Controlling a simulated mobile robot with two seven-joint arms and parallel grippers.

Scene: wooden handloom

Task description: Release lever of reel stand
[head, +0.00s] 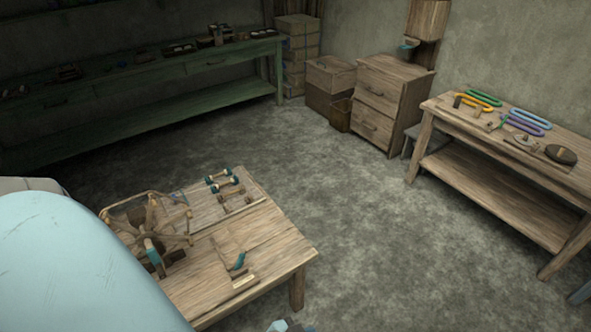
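A wooden reel stand (176,220) with a round, spoked frame stands at the left of the low wooden table (275,238). A teal-covered piece (152,252) shows at its front; I cannot tell whether it is the lever. Part of the stand's left side is close to or behind my large pale blue arm link. No gripper fingers can be made out.
A teal-handled tool (238,262) and several teal-ended spools (224,186) lie on the same table. A workbench (455,118) with coloured loops stands at right, a drawer cabinet (385,100) and a green bench (150,112) behind. The floor between is clear.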

